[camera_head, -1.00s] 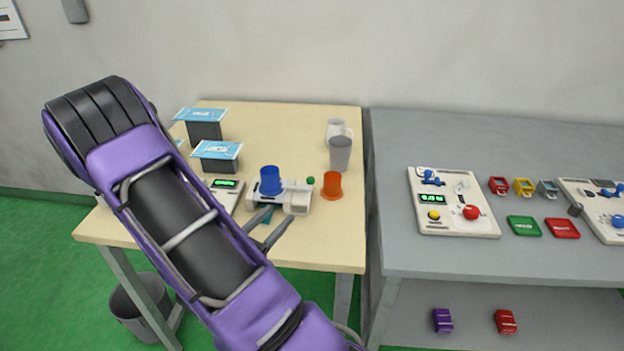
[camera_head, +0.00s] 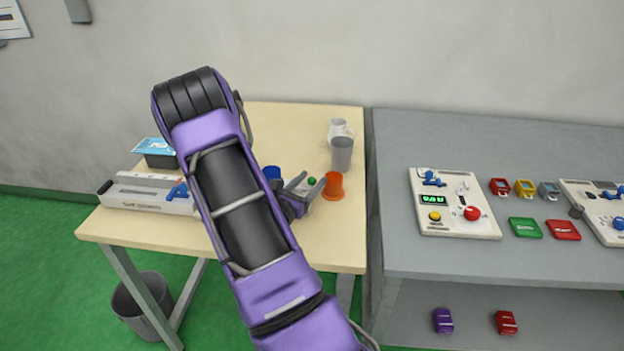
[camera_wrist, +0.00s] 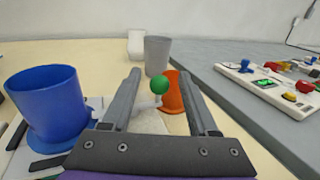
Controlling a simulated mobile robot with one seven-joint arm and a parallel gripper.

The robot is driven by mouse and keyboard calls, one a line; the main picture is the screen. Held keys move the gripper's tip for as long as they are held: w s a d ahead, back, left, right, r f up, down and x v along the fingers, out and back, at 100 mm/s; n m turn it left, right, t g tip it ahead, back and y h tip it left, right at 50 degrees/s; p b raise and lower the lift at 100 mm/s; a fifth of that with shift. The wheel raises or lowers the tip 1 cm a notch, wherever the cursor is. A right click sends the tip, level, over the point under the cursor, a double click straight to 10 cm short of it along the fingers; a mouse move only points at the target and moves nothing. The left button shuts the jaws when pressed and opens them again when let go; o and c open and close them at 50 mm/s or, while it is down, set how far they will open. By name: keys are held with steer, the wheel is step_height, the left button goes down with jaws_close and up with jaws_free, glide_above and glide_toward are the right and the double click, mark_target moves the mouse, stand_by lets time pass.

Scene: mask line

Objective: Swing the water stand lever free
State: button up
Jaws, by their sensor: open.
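The water stand (camera_wrist: 148,123) is a white block in the wrist view, mostly hidden behind my arm in the head view. Its lever ends in a green ball (camera_wrist: 159,85), also visible in the head view (camera_head: 311,181). My gripper (camera_wrist: 158,76) is open, with one finger on each side of the green ball and a gap to each. In the head view my gripper (camera_head: 310,185) is low over the table's right part. A blue cup (camera_wrist: 45,105) stands just left of the fingers; only its edge shows in the head view (camera_head: 271,172).
An orange cup (camera_head: 333,188) stands close right of and behind the ball. A grey cup (camera_head: 342,153) and a white jug (camera_head: 338,130) are farther back. A long white device (camera_head: 140,200) lies at left. A grey table (camera_head: 400,258) with a control panel (camera_head: 470,223) adjoins at right.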

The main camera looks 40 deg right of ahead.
steer(key=shift+w+d, duration=0.1)
steer(key=shift+d, duration=0.45)
jaws_close()
